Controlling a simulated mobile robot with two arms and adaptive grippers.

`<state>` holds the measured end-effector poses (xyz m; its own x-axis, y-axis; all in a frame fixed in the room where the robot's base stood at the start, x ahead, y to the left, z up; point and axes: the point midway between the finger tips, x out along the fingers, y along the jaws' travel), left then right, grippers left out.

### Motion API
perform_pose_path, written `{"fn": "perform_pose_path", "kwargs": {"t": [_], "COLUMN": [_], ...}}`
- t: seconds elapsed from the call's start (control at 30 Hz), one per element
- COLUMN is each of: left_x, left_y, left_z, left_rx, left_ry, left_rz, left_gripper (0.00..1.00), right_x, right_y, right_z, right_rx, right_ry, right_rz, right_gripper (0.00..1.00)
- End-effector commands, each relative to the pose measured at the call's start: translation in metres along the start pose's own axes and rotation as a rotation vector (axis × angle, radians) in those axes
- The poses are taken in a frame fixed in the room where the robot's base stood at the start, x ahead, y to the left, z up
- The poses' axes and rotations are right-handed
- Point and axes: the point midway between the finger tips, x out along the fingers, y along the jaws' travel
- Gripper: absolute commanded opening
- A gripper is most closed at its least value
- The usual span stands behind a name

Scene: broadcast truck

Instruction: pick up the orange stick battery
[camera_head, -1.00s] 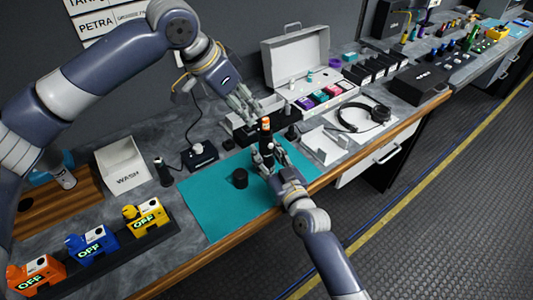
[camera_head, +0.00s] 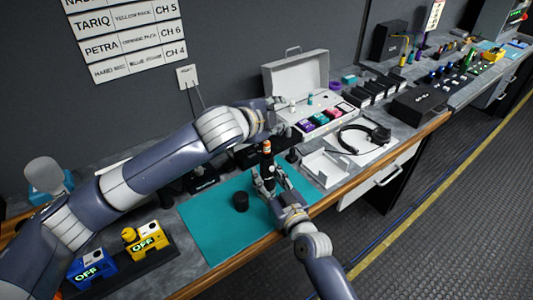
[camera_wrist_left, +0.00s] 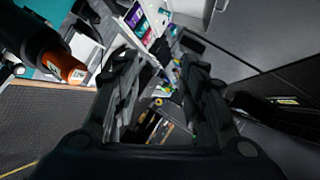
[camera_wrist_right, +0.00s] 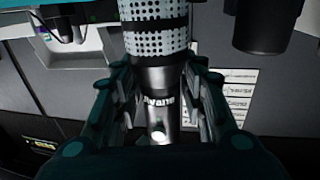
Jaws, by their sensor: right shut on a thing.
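The orange stick battery (camera_head: 266,146) shows as an orange end standing out of the top of an upright black microphone (camera_head: 267,161). My right gripper (camera_head: 268,180) is shut on the microphone above the teal mat. The right wrist view shows the microphone's dotted grille and dark body (camera_wrist_right: 158,82) between the fingers. My left gripper (camera_head: 277,116) is just behind and above the battery in the head view. The left wrist view shows its fingers (camera_wrist_left: 160,68) apart and empty, with the battery's orange end (camera_wrist_left: 63,66) to their left. The battery's lower part is hidden inside the microphone.
A black cylinder (camera_head: 241,202) stands on the teal mat (camera_head: 215,225). An open white case (camera_head: 296,75) is behind my grippers. A white tray (camera_head: 325,168) and headphones (camera_head: 363,138) are to the right. Blue and yellow packs (camera_head: 147,238) stand front left.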

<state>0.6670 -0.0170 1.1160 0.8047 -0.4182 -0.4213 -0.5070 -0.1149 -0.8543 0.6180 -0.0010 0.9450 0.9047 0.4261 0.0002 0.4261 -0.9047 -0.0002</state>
Motion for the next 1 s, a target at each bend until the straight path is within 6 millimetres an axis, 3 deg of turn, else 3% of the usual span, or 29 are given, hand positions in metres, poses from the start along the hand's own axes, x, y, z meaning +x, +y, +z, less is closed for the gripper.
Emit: {"fn": "perform_pose_path", "kwargs": {"t": [0.27, 0.57, 0.8, 1.0], "left_x": [-0.008, -0.047, -0.090, -0.117], "left_y": [0.025, 0.059, 0.096, 0.116], "left_z": [-0.015, -0.026, -0.015, -0.004], "left_rx": [0.490, 1.073, 1.495, 1.706], "left_ry": [-0.032, -0.217, -0.435, -0.554], "left_rz": [-0.210, -0.372, -0.318, -0.227], "left_gripper": [0.39, 0.39, 0.39, 0.39], "right_x": [0.000, 0.000, 0.000, 0.000], "right_y": [0.001, 0.001, 0.001, 0.000], "right_z": [0.001, 0.002, 0.002, 0.002], "right_rx": [-0.001, -0.001, -0.001, -0.001], "right_ry": [-0.002, -0.003, -0.003, -0.003], "right_rz": [0.000, 0.000, 0.000, 0.000], "right_gripper": [0.04, 0.04, 0.04, 0.04]}}
